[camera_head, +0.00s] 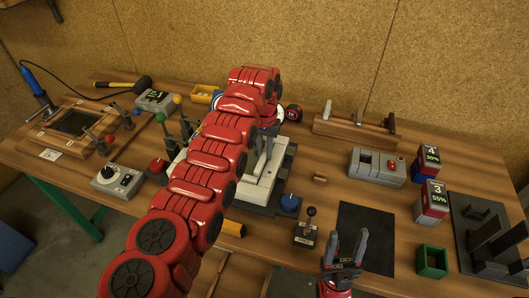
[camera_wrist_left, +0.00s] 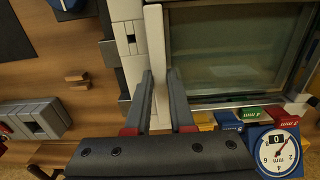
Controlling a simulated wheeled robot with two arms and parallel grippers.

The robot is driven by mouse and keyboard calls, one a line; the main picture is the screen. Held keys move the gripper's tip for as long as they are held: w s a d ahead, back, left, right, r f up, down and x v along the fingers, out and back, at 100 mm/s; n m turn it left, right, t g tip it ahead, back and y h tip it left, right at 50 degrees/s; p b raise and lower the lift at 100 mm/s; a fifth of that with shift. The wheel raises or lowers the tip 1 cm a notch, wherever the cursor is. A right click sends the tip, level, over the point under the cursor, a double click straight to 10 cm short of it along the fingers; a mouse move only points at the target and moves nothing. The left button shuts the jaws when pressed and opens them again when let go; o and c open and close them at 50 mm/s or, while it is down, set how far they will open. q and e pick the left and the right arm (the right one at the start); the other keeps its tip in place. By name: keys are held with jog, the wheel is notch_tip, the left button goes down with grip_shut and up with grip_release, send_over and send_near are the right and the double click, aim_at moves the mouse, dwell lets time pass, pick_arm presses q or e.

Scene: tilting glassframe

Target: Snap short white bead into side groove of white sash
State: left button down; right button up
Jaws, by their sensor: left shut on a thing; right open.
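In the left wrist view, my left gripper (camera_wrist_left: 162,74) is shut on the short white bead (camera_wrist_left: 156,40), a slim pale strip. The bead lies along the left side of the white sash (camera_wrist_left: 240,101), which frames a glass pane (camera_wrist_left: 225,45). I cannot tell whether the bead sits in the groove. In the head view, my red left arm covers much of the sash area; the left gripper (camera_head: 264,154) shows over a white and grey fixture (camera_head: 262,190). My right gripper (camera_head: 347,246) is open and empty near the front edge.
A small joystick box (camera_head: 307,232), black mat (camera_head: 366,236) and green box (camera_head: 432,261) stand at right. Coloured spacers (camera_wrist_left: 228,121) and a dial gauge (camera_wrist_left: 277,150) lie near the sash.

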pick_arm(q)
jog(key=shift+a+r+b, duration=0.1)
jog(key=shift+r+b, duration=0.05)
jog(key=shift+b, duration=0.45)
dwell(1.6)
jog(key=shift+f, duration=0.3)
jog(key=shift+w+f, duration=0.1)
jog(key=shift+f, duration=0.1)
jog(key=shift+r, duration=0.15)
jog(key=shift+r, duration=0.1)
jog(key=shift+r, duration=0.4)
jog(key=c, duration=0.7)
grip_release()
